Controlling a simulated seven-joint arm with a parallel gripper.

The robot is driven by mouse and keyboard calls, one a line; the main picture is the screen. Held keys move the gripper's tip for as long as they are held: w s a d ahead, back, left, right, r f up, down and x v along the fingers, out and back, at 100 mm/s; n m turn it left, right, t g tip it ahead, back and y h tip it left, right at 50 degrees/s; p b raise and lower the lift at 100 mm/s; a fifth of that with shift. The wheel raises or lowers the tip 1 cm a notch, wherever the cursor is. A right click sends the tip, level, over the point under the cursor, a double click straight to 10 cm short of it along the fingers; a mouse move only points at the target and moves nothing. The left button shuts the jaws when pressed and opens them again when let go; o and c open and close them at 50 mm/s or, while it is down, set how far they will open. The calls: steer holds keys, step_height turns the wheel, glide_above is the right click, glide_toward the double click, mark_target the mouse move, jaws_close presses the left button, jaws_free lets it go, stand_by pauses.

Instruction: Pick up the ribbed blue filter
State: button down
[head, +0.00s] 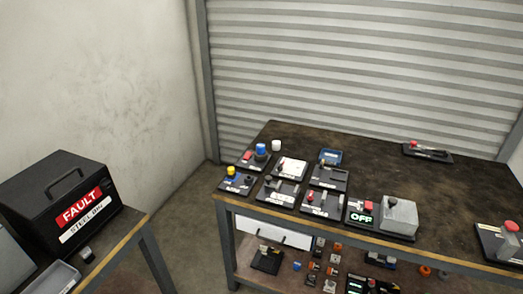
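Several blue things show, and ribs cannot be made out on any of them at this size. A small blue cylinder (261,149) stands upright on a dark plate at the back left of the table. A small blue piece (297,266) lies on the lower shelf. A flat blue rectangular piece (330,156) lies farther right. I cannot tell which is the filter. My gripper is not in view.
The dark worktable (380,160) holds several black plates with parts, a white cylinder (276,145) and a grey box (397,214) beside an OFF display. Its back middle is mostly clear. A black FAULT case (60,205) stands on another table at left. A shutter (360,70) closes the back.

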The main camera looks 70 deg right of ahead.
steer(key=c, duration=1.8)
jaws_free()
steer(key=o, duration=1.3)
